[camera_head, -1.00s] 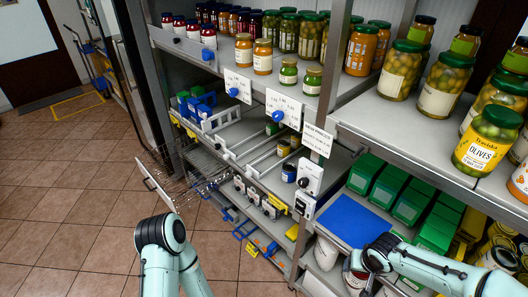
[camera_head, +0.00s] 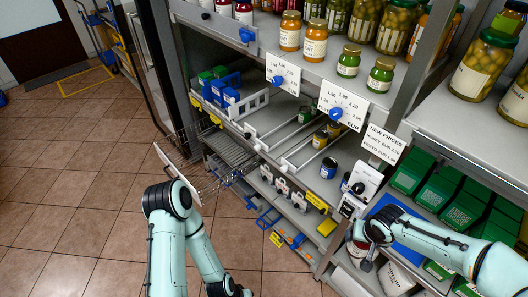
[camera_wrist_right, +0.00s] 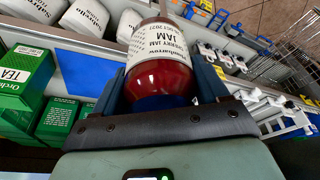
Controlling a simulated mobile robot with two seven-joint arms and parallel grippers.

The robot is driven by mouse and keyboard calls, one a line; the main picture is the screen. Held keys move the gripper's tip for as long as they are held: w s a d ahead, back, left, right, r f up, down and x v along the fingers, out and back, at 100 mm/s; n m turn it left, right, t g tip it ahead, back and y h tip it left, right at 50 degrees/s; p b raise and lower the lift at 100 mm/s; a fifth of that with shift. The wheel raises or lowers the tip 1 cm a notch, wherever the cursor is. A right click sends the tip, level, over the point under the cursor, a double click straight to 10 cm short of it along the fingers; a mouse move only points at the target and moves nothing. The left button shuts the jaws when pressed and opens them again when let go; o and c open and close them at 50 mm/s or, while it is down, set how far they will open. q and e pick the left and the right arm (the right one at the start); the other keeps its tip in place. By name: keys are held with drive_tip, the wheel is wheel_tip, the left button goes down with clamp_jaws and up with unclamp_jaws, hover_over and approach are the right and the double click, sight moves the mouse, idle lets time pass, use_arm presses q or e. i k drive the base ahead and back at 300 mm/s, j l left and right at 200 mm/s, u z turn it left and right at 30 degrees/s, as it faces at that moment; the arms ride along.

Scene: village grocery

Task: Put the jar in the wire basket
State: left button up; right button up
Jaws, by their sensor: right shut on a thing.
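A jam jar (camera_wrist_right: 160,62) with red contents and a white label fills the middle of the right wrist view, between the two fingers of my right gripper (camera_wrist_right: 165,75), which is shut on it. In the head view the jar (camera_head: 357,249) shows small beside my right wrist, in front of the lower shelf; my arm partly hides it. The wire basket (camera_head: 208,183) is at the left front of the shelving, with a pale panel on its front side. It is left of the jar and well apart from it. My left arm comes in at the bottom left; its gripper is not visible.
Shelves of jars stand above, with price cards (camera_head: 343,106) on their front edge. A blue mat (camera_head: 405,238) and green tea boxes (camera_head: 462,212) lie close by my right arm. The tiled floor (camera_head: 90,200) at left is clear.

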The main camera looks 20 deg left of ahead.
sight(194, 169)
drive_tip(key=i+j, duration=0.2)
drive_tip(key=j, duration=0.4)
drive_tip(key=i+j, duration=0.15)
drive_tip(key=j, duration=0.45)
drive_tip(key=i+j, duration=0.2)
drive_tip(key=j, duration=0.35)
drive_tip(key=i+j, duration=0.15)
drive_tip(key=j, duration=0.45)
drive_tip(key=i+j, duration=0.2)
drive_tip(key=j, duration=0.4)
drive_tip(key=i+j, duration=0.2)
drive_tip(key=j, duration=0.4)
drive_tip(key=i+j, duration=0.15)
drive_tip(key=j, duration=0.45)
drive_tip(key=i+j, duration=0.2)
drive_tip(key=j, duration=0.4)
